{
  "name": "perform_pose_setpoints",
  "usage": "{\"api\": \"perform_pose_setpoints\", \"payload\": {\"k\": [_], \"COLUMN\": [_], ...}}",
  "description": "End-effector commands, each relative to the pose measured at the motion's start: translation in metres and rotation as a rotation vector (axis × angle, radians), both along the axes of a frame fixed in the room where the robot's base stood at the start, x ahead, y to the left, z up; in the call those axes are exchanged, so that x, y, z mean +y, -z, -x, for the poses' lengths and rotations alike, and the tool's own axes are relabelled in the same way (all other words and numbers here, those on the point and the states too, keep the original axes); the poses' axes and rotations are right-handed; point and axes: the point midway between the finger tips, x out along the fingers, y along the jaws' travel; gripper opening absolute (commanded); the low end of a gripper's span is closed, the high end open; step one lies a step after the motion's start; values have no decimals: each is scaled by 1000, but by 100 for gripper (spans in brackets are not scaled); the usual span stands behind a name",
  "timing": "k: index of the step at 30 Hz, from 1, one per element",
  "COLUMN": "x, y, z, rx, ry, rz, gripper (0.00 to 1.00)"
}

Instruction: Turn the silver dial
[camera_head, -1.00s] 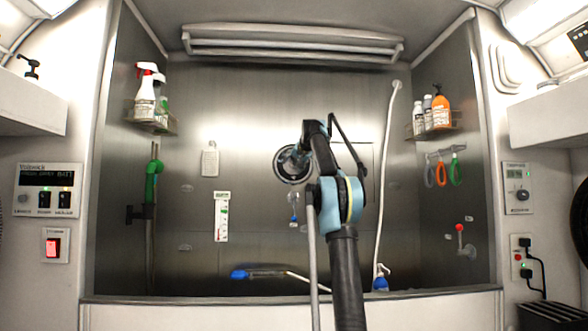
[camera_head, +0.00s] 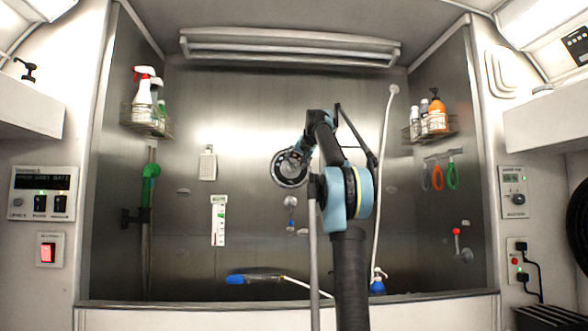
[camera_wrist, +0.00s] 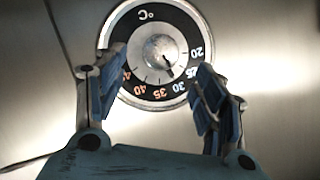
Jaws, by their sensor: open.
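The silver dial (camera_wrist: 160,52) is a round metal knob in the middle of a black temperature ring marked °C, with numbers from 20 to 40 and above. My gripper (camera_wrist: 158,82) is open, with one finger on each side of the ring's lower part and the knob between and beyond the fingertips. I see no contact with the knob. In the head view the ring (camera_head: 289,182) shows on the back wall, with my gripper (camera_head: 292,165) partly covering it.
A white hose (camera_head: 383,180) hangs right of my arm. A blue-handled sprayer (camera_head: 250,279) lies low in the tub. A thermometer strip (camera_head: 219,222) and a small blue-tipped fitting (camera_head: 291,212) are on the back wall. Wire racks with bottles are on both side walls.

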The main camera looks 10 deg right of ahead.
Motion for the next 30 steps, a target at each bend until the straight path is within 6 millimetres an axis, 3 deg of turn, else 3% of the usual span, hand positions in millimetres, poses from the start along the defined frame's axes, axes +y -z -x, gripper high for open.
{"api": "perform_pose_setpoints", "payload": {"k": [9, 26, 30], "x": [-5, -5, -1], "y": [-9, -9, 0], "z": [26, 27, 36], "rx": [0, 1, 17], "ry": [1, -1, -13], "rz": [0, 0, 9], "gripper": [64, 64, 64]}}
